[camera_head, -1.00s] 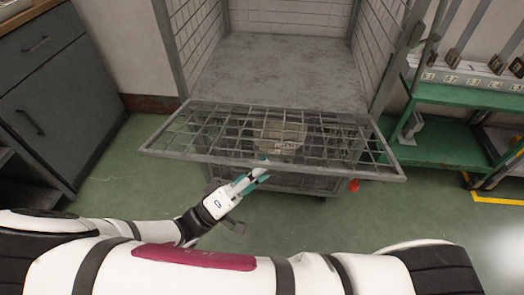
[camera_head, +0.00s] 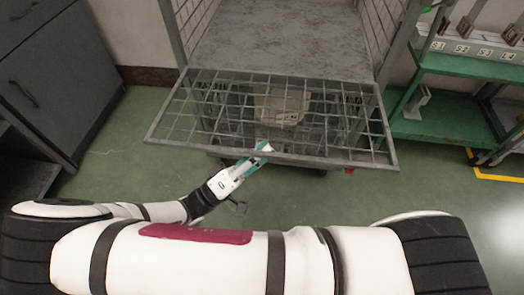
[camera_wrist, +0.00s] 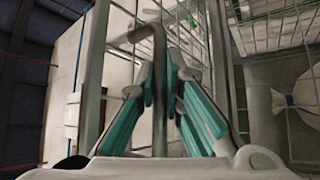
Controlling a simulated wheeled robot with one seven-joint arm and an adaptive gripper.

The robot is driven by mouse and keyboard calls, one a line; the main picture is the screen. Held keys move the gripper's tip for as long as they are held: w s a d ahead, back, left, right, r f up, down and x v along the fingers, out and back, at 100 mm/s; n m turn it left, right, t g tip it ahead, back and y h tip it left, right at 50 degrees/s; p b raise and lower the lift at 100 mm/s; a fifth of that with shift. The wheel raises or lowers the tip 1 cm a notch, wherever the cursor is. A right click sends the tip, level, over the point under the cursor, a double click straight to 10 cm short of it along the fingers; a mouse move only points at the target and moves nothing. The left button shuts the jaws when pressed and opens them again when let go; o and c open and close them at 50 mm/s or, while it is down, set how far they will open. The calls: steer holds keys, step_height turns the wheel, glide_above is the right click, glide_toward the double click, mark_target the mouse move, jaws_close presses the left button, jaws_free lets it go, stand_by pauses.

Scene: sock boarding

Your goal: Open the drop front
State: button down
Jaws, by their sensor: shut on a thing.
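The drop front (camera_head: 215,118) is a grey wire-mesh panel in a metal frame. It is swung outward and down from the front of the cage trolley, sloping towards me, with its far edge by the trolley floor. My gripper (camera_head: 264,148) is at the middle of the panel's near rail, its teal fingers shut on the drop front. In the wrist view my gripper (camera_wrist: 172,65) shows its two teal fingers close together, with a bent grey rod (camera_wrist: 158,90) running between or beside them. The exact contact is hidden.
The cage trolley's floor (camera_head: 285,35) is bare between its mesh sides. A pale item (camera_head: 283,104) shows through the panel. A green shelf rack (camera_head: 455,128) stands close at the right, a dark cabinet (camera_head: 50,75) at the left.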

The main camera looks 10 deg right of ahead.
steer(key=c, duration=1.7)
jaws_free()
steer(key=shift+s+a, duration=0.1)
steer(key=shift+s, duration=0.05)
steer(key=v, duration=1.2)
